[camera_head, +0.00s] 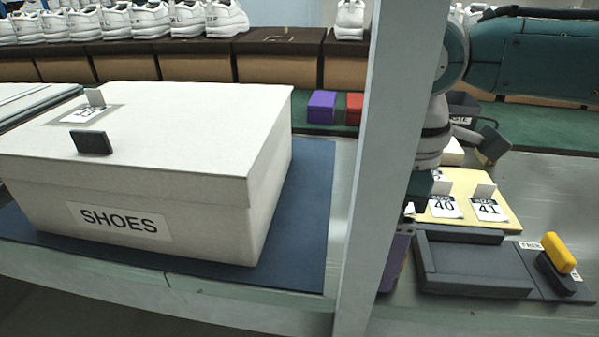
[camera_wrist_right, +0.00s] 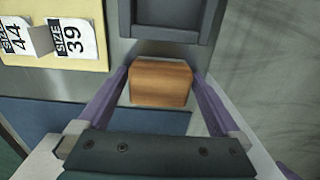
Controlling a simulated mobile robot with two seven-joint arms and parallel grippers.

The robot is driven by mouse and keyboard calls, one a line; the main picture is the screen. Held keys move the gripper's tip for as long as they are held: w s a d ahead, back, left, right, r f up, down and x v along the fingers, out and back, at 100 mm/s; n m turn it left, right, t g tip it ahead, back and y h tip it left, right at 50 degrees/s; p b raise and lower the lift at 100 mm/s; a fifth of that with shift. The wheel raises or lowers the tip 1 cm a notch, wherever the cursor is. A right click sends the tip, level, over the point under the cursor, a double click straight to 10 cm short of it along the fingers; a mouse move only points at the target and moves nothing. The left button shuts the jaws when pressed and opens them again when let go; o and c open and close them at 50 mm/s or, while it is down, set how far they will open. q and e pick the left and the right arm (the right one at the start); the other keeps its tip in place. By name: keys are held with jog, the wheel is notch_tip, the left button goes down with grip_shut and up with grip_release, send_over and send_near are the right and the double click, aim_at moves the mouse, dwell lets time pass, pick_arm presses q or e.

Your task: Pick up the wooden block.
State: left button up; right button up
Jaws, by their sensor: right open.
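In the right wrist view the wooden block (camera_wrist_right: 160,84) lies between the two purple fingers of my right gripper (camera_wrist_right: 166,76). The fingers are open, one on each side of the block. Narrow gaps seem to show beside it, and I cannot tell whether either finger touches it. In the head view the purple fingers of my right gripper (camera_head: 396,262) point down beside the dark grey tray (camera_head: 470,267). The block is hidden there. My left gripper is not in view.
A large shoe box (camera_head: 210,195) stands on a blue mat (camera_head: 315,200) at left. A grey upright bar crosses the head view beside my right gripper.

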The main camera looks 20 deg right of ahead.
jog(key=c, duration=1.2)
notch_tip(320, 180, up, 20)
jog(key=p, duration=0.6)
jog(key=o, duration=0.9)
jog(key=shift+c, duration=0.2)
jog(key=c, duration=0.7)
jog(key=shift+o, duration=0.2)
